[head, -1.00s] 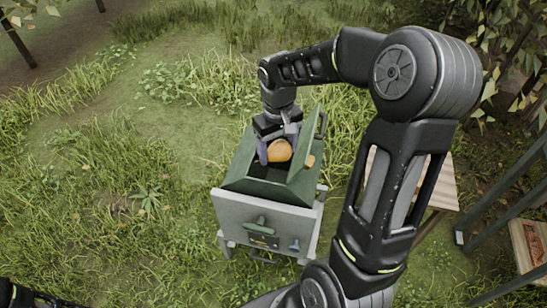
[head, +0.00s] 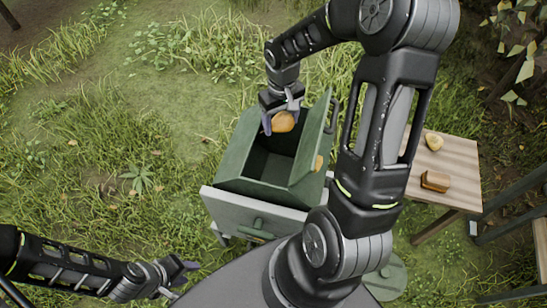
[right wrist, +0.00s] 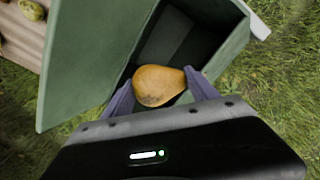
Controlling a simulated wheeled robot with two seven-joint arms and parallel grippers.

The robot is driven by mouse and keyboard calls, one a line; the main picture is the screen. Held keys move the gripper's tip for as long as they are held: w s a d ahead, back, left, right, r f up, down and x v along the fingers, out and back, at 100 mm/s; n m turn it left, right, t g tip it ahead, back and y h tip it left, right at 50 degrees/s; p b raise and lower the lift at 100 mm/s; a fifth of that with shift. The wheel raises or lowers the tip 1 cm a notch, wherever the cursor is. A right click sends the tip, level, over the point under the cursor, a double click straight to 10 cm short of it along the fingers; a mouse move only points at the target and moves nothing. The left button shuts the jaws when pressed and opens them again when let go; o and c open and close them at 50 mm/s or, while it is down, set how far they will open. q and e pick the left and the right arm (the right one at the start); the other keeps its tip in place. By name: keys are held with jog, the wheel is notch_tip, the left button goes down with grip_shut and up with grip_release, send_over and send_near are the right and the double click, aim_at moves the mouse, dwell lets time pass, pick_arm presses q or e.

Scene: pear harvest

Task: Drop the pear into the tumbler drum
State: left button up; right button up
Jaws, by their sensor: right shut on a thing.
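A yellow-orange pear (head: 284,122) is held in my right gripper (head: 282,118), whose fingers are closed on its two sides. The pear hangs at the far end of the open mouth of the green tumbler drum (head: 238,155). In the right wrist view the pear (right wrist: 158,86) sits between the fingertips of the right gripper (right wrist: 160,92), with the drum's dark, empty-looking inside (right wrist: 178,45) behind it. The drum's lid (head: 312,135) stands open on the right. My left gripper (head: 183,277) is low at the left, apart from the drum, with its fingers spread and empty.
Dark posts (head: 505,185) stand at the far right. Grass (head: 90,140) to the left is free.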

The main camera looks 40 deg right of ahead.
jog(key=shift+s+a+r, duration=0.1)
jog(key=shift+r, duration=0.05)
notch_tip(320, 180, down, 6)
jog(key=b, duration=0.4)
dwell(0.3)
jog(key=o, duration=1.6)
